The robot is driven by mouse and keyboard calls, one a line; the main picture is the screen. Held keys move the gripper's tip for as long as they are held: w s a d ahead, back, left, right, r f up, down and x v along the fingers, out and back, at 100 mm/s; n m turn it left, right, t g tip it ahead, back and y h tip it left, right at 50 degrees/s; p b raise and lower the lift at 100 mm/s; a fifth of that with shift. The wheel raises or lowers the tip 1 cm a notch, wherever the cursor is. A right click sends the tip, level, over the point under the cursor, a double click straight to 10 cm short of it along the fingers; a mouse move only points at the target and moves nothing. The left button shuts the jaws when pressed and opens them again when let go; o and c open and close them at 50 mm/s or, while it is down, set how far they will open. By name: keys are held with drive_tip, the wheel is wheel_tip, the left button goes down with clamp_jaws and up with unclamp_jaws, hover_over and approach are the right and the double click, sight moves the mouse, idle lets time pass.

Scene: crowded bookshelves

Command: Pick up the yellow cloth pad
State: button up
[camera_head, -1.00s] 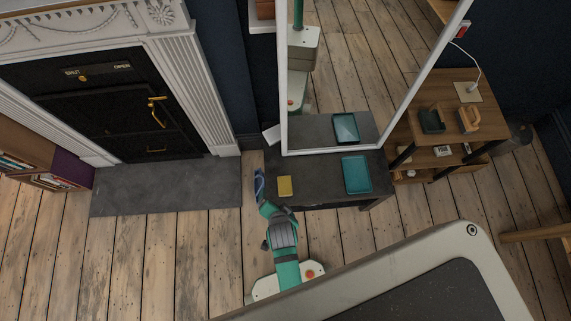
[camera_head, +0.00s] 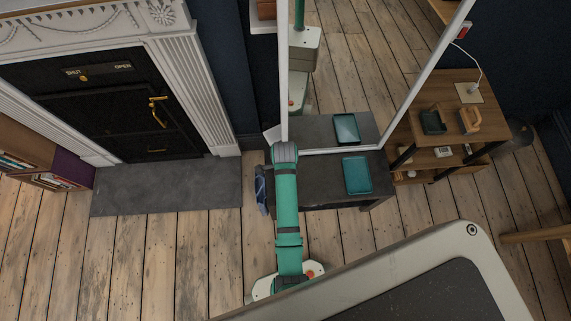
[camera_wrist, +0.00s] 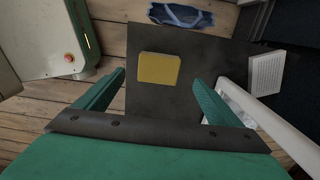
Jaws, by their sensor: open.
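The yellow cloth pad (camera_wrist: 159,69) lies flat on the dark table (camera_wrist: 158,105), as the wrist view shows. It is a small yellow square. In the head view my arm hides it. My gripper (camera_wrist: 158,85) is open and empty in the wrist view, with one green finger on each side of the picture. The pad appears between and beyond the fingertips, apart from both. In the head view the arm reaches over the left part of the dark table (camera_head: 320,193), and the fingers cannot be made out.
A teal tray (camera_head: 357,175) lies on the table to the right. A large mirror (camera_head: 370,70) stands at the table's back. A blue item (camera_wrist: 181,15) is beside the table. A white slatted block (camera_wrist: 266,73) is near its edge. A wooden shelf unit (camera_head: 440,130) stands at right.

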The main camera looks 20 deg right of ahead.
drive_tip(key=shift+s+d+f, duration=0.1)
drive_tip(key=shift+s+f, duration=0.05)
drive_tip(key=shift+f, duration=3.65)
drive_tip(key=c, duration=1.1)
